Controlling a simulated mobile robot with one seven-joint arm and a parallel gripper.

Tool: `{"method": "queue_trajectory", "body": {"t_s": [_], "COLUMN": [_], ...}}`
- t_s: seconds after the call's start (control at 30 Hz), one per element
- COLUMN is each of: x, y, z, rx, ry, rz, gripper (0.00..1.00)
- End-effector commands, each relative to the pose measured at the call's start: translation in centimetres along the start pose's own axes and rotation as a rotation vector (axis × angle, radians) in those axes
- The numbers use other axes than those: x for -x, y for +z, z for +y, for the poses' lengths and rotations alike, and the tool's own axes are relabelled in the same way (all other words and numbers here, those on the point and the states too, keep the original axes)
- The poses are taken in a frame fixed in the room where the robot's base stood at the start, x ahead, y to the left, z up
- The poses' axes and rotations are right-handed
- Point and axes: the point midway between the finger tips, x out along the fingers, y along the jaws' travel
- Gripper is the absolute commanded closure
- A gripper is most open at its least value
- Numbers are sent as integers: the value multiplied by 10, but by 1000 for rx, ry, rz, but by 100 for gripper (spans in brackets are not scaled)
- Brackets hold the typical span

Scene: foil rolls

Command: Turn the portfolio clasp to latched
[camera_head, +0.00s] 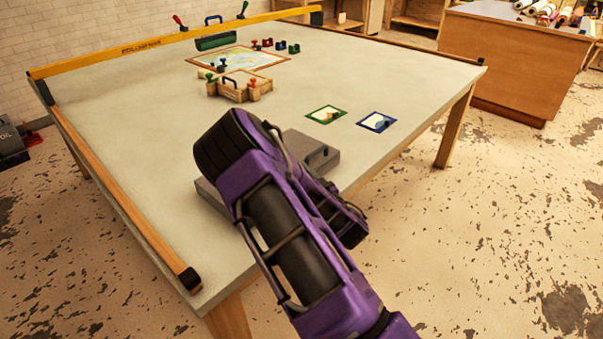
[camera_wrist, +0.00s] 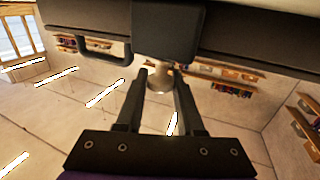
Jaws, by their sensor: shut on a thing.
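The portfolio is a flat grey case (camera_head: 318,150) lying near the front edge of the table. My purple arm covers its middle in the head view. In the wrist view the portfolio (camera_wrist: 255,42) is a dark slab across the top, with a handle (camera_wrist: 92,58) on its left part. A dark block sits at its middle, and a pale round knob, seemingly the clasp (camera_wrist: 160,80), shows below it. My gripper (camera_wrist: 161,78) has a finger on each side of this knob and is shut on it. The gripper is hidden in the head view. The clasp's turn angle is unclear.
The table (camera_head: 130,130) has a yellow rail (camera_head: 180,42) at the back. A wooden box (camera_head: 240,90), a framed map (camera_head: 240,60) and small coloured pieces stand farther back. The left tabletop is clear.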

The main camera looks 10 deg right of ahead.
Motion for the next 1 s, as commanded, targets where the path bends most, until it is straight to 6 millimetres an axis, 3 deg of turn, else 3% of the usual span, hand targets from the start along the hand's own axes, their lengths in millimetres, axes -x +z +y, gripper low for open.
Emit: {"method": "queue_trajectory", "body": {"t_s": [1.0], "x": [0], "y": [2], "z": [2], "rx": [2], "ry": [-853], "rz": [0], "gripper": [100]}}
